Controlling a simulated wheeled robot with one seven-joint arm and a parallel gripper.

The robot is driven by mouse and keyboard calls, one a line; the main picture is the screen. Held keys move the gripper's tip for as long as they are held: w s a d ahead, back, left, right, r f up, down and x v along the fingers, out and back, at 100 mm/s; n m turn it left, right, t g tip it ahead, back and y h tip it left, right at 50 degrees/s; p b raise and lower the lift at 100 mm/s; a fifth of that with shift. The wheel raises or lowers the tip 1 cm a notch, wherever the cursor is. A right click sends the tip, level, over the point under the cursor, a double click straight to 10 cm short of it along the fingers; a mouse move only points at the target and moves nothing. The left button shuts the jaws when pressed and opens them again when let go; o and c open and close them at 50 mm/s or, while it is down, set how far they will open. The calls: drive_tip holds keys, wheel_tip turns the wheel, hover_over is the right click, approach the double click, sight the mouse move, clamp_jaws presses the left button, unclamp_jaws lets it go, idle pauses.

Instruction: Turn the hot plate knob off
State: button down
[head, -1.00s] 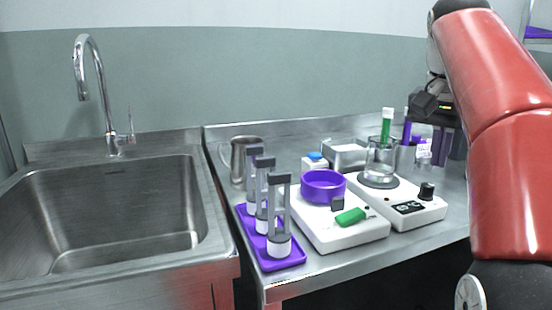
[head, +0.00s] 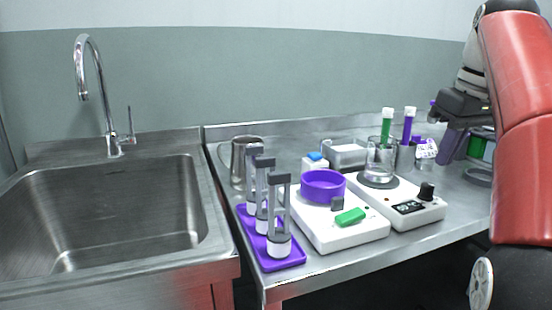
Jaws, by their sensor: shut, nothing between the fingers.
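The hot plate (head: 414,217) is a white unit on the steel counter, with a dark round heating disc (head: 377,181) at its back. A glass beaker (head: 379,160) stands on the disc. Its black knob (head: 426,191) is on the front right, beside a dark panel; its exact setting is too small to read. My gripper (head: 448,158) is at the right, above and behind the knob and apart from it, with its purple fingers pointing down and shut on nothing.
Left of the hot plate is a white device (head: 337,228) with a purple ring (head: 323,184) and green piece. A purple rack (head: 274,260) holds clear tubes. A steel jug (head: 239,163) and tray (head: 347,152) stand behind. A cup (head: 405,157) holds colored tubes. The sink (head: 110,220) is left.

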drive_tip(key=shift+s+d+b+x, duration=0.1)
drive_tip(key=shift+s+b+x, duration=0.25)
drive_tip(key=shift+x, duration=0.65)
drive_tip(key=shift+s+d+b+x, duration=0.1)
drive_tip(key=shift+b+x, duration=0.35)
drive_tip(key=shift+x, duration=0.6)
drive_tip(key=shift+s+d+b+x, duration=0.1)
drive_tip(key=shift+s+b+x, duration=0.25)
drive_tip(key=shift+x, duration=0.65)
drive_tip(key=shift+w+f, duration=0.1)
drive_tip(key=shift+w, duration=0.25)
drive_tip(key=shift+d+p, duration=0.25)
drive_tip(key=shift+p, duration=0.9)
drive_tip(key=shift+w+d, duration=0.1)
drive_tip(key=shift+s+d, duration=0.15)
drive_tip(key=shift+s, duration=0.25)
drive_tip(key=v, duration=0.3)
drive_tip(key=w+v, duration=0.1)
drive_tip(key=v, duration=0.1)
drive_tip(key=shift+w+a+r, duration=0.1)
drive_tip(key=shift+a+r, duration=0.1)
drive_tip(key=shift+r, duration=0.35)
